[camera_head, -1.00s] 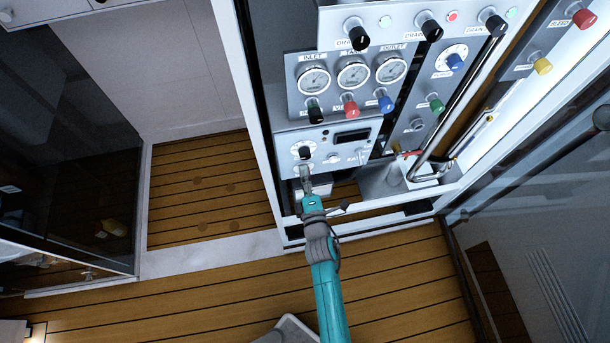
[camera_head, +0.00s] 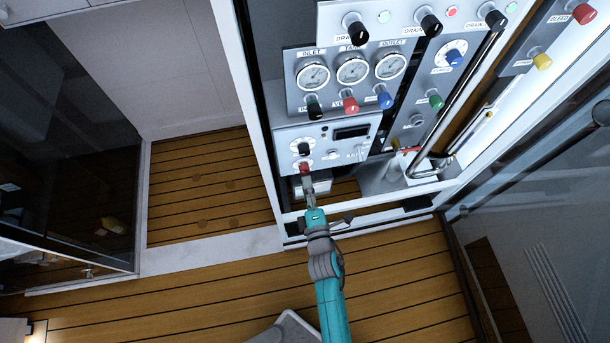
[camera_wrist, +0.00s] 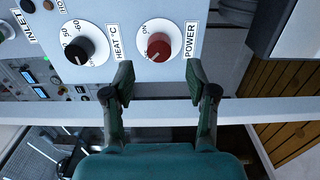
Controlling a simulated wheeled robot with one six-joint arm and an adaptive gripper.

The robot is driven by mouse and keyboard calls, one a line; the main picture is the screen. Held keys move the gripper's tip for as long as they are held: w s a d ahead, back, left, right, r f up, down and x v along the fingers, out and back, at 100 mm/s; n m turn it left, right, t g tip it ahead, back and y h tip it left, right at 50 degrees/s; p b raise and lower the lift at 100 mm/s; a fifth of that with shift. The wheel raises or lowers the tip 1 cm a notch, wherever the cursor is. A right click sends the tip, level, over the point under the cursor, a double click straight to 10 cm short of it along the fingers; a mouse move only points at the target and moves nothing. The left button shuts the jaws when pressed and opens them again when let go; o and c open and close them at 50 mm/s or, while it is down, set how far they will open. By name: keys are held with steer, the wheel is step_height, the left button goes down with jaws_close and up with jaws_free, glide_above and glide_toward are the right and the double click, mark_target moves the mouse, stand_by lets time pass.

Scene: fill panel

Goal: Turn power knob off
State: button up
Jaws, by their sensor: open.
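The power knob (camera_wrist: 158,46) is a dark red knob on a white round dial, next to a "POWER" label, at the top middle of the wrist view. In the head view the red power knob (camera_head: 304,168) sits low on the panel, just above my gripper (camera_head: 309,190). In the wrist view my gripper (camera_wrist: 157,82) is open and empty, its fingers apart below the knob, with a gap between them and the knob.
A black "HEAT °C" knob (camera_wrist: 77,50) stands close beside the power knob. Gauges (camera_head: 352,72) and several coloured knobs sit higher on the panel. A light frame bar (camera_wrist: 160,112) crosses beneath the panel. Wooden floor (camera_head: 200,270) lies open in front.

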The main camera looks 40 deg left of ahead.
steer(key=v, duration=0.7)
stand_by(0.5)
steer(key=s+d+r+m+t+h, duration=0.1)
steer(key=s+d+m+h, duration=0.2)
steer(key=d, duration=0.5)
steer(key=s+d+r+m+t+h, duration=0.1)
steer(key=s+d+m, duration=0.2)
steer(key=d+m, duration=0.4)
steer(key=s+d+r+m+t+h, duration=0.1)
steer(key=s+d+r+m+h, duration=0.15)
steer(key=d, duration=0.65)
steer(key=s+d+r+m+h, duration=0.7)
steer(key=s+d+r+m, duration=0.5)
steer(key=s+r+m, duration=0.1)
steer(key=shift+s+r+m, duration=0.3)
steer(key=shift+s+m, duration=0.3)
steer(key=shift+m, duration=0.65)
